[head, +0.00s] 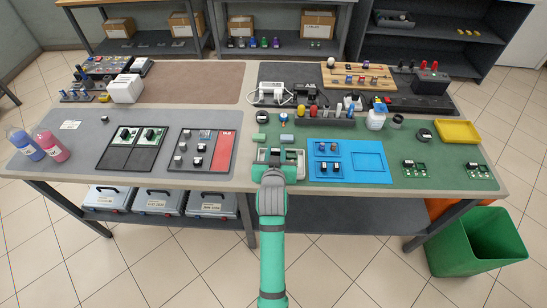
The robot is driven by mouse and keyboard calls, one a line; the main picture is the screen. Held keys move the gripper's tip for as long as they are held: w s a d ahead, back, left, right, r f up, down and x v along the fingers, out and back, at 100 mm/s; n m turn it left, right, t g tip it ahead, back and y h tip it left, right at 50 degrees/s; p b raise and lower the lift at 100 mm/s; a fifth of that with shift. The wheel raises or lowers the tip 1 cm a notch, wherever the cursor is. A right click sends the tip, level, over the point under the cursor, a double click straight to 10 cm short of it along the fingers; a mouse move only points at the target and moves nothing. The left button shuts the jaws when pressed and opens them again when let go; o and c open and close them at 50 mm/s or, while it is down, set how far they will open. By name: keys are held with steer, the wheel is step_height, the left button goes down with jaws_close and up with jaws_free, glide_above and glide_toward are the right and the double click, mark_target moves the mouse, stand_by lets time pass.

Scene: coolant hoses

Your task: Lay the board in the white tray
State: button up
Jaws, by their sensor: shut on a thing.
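The white tray (297,156) lies near the front edge of the right-hand green mat, and my arm covers part of it. My gripper (275,158) is over the tray, seen from behind. It is shut on a board, which the gripper's own body mostly hides. I cannot tell whether the board touches the tray floor. Other green boards lie on the mat at the right, one nearer (414,168) and one at the far right (476,171). More boards (124,134) sit in a black tray (117,158) on the left.
A blue tray (369,162) with dark parts stands close to the right of the white tray. A grey and red tray (221,150) lies to the left. A row of bottles and tools (325,122) stands behind. A yellow tray (457,131) is at the right.

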steer(key=shift+w+a+f, duration=0.2)
steer(key=shift+w+f, duration=0.25)
steer(key=shift+f, duration=0.1)
steer(key=shift+w+a+f, duration=0.2)
steer(key=shift+w+f, duration=0.2)
steer(key=shift+f, duration=1.6)
steer(key=shift+f, duration=0.1)
steer(key=o, duration=1.1)
steer(key=shift+c, duration=0.2)
